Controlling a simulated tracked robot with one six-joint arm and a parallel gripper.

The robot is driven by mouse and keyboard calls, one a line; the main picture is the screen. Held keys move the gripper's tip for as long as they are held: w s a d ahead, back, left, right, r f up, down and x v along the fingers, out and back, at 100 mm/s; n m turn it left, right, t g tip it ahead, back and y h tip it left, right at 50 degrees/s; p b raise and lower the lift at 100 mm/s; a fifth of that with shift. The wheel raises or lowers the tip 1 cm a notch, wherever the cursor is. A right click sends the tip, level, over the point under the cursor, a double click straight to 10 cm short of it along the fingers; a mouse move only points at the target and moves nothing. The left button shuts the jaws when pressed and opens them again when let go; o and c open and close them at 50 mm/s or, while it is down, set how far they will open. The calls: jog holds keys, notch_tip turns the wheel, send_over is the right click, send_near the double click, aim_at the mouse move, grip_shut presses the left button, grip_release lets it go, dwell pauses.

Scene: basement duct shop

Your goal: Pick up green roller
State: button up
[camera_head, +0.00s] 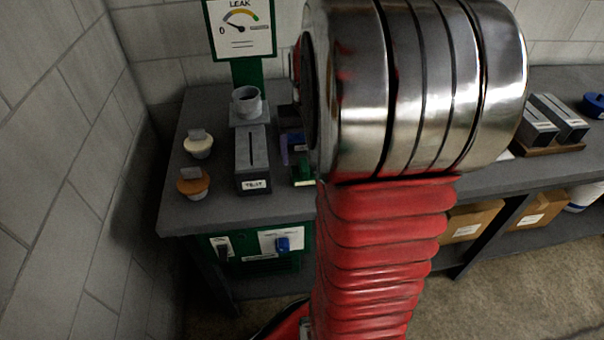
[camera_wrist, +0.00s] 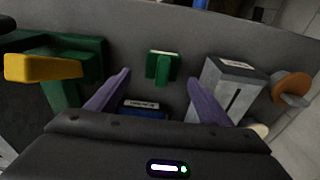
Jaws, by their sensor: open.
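A small green piece (camera_wrist: 162,70) with a pale top edge and a short stem, likely the green roller, lies on the grey bench top in the wrist view. It also shows in the head view (camera_head: 304,176), partly hidden by my arm. My gripper (camera_wrist: 159,77) is open, its two purple fingers apart, with the green piece seen between and slightly beyond the fingertips. Whether the fingers are level with it cannot be told. Nothing is held. A blue labelled block (camera_wrist: 145,109) shows between the finger bases, partly covered by my gripper body.
A grey slotted box (camera_head: 252,160) stands close beside my gripper. An orange-topped cup (camera_head: 193,184), a cream-topped cup (camera_head: 198,146) and a grey cup (camera_head: 246,102) are nearby. A green fixture with a yellow bar (camera_wrist: 43,68) is at the wrist view's left.

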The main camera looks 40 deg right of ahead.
aim_at(304, 163)
jog(key=shift+w+f, duration=0.25)
jog(key=shift+f, duration=1.05)
jog(key=shift+w+f, duration=0.2)
jog(key=shift+f, duration=1.05)
jog(key=c, duration=1.2)
jog(key=shift+o, duration=0.2)
jog(key=shift+r, duration=0.1)
notch_tip(304, 163, up, 10)
jog(key=shift+f, duration=0.1)
